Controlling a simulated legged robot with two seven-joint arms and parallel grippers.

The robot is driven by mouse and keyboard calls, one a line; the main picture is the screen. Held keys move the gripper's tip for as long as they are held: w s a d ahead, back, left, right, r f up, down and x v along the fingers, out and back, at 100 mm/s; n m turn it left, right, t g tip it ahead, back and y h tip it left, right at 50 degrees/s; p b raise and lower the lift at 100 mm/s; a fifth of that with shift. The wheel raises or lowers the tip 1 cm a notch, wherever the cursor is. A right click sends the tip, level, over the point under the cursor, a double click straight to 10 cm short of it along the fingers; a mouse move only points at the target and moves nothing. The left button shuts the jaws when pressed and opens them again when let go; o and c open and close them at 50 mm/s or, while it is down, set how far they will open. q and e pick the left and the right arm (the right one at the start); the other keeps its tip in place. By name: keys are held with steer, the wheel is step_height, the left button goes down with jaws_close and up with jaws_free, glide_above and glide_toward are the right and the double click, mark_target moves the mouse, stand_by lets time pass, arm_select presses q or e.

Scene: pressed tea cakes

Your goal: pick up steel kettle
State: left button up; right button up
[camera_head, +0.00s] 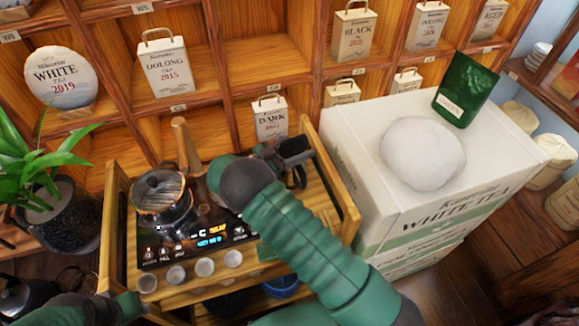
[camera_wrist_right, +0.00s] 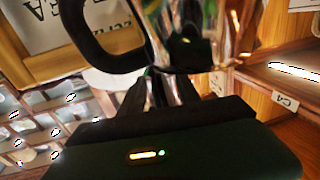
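My right gripper (camera_head: 297,168) is over the right part of the wooden tea stand, at the end of my green arm. In the right wrist view, its dark fingers (camera_wrist_right: 165,92) point at a shiny, mirror-like body, likely the steel kettle (camera_wrist_right: 205,30), with a black looped handle (camera_wrist_right: 92,62) to the left. The fingertips are close to the handle's lower end; contact and finger gap are unclear. In the head view, my arm hides most of that spot, and no clear kettle body shows. My left arm's end (camera_head: 125,304) is low at the left, its fingers unclear.
Several small cups (camera_head: 204,267) line the stand's front. A white box (camera_head: 362,170) bearing a round wrapped cake (camera_head: 422,153) stands at right. Shelves of tea tins rise behind; a plant (camera_head: 50,185) is at left.

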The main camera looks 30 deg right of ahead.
steer(key=shift+w+d+f, duration=0.35)
steer(key=shift+d, duration=0.2)
steer(key=shift+s+d+r, duration=0.1)
steer(key=shift+s+d, duration=0.05)
steer(key=shift+s, duration=0.05)
steer(key=c, duration=0.5)
jaws_close()
steer(key=shift+a, duration=0.2)
steer(key=shift+w+r, duration=0.1)
